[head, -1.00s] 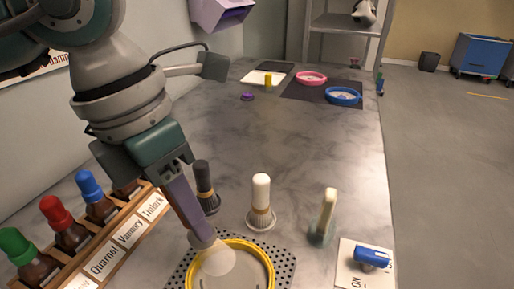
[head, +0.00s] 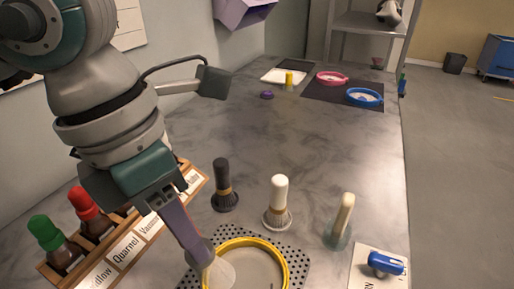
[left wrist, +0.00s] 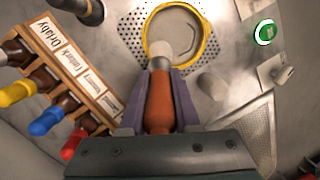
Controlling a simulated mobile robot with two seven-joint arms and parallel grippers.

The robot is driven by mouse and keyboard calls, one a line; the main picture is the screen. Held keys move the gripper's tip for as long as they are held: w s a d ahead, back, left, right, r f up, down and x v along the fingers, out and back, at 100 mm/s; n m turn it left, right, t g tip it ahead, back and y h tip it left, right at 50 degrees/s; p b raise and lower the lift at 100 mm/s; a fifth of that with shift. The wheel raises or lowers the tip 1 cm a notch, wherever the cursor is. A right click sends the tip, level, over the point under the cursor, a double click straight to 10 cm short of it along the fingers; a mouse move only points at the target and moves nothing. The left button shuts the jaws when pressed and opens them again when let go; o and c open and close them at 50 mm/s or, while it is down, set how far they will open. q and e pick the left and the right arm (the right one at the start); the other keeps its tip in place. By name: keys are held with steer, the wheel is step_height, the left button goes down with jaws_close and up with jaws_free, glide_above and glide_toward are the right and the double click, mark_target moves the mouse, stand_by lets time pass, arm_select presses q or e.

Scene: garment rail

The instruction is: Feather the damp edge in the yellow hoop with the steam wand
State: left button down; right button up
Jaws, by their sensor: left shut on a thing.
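The yellow hoop (head: 286,263) lies on a dark perforated plate (head: 299,250) at the bottom of the head view, its near side cut off. It also shows at the top of the left wrist view (left wrist: 149,33), with pale fabric inside. My left gripper (head: 200,246) is shut on the steam wand, whose orange-brown handle (left wrist: 159,103) sits between the purple fingers. The wand's whitish tip (left wrist: 162,48) is over the hoop's near left part; I cannot tell whether it touches the fabric. My right gripper is not in view.
A dark brush (head: 223,198), a white-handled brush (head: 279,205) and a cream-handled tool (head: 343,218) stand behind the plate. A labelled bottle rack (head: 125,250) is at left. A blue object (head: 385,263) lies on a card at right. The table middle is clear; pink (head: 332,78) and blue (head: 364,97) hoops lie farther back.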

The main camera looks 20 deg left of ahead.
arm_select(q)
steer(key=shift+s+d, duration=0.7)
steer(key=shift+s, duration=0.25)
steer(key=shift+s+d, duration=0.3)
steer(key=shift+d, duration=0.65)
steer(key=shift+s+d, duration=0.1)
steer(key=shift+d, duration=0.2)
steer(key=shift+w+d, duration=0.2)
steer(key=shift+d, duration=0.4)
steer(key=shift+w+d, duration=0.15)
steer(key=shift+d, duration=0.4)
steer(key=w, duration=0.1)
steer(key=w+d+b, duration=0.1)
steer(key=w, duration=0.1)
steer(key=w+b, duration=0.1)
steer(key=shift+w+d, duration=0.3)
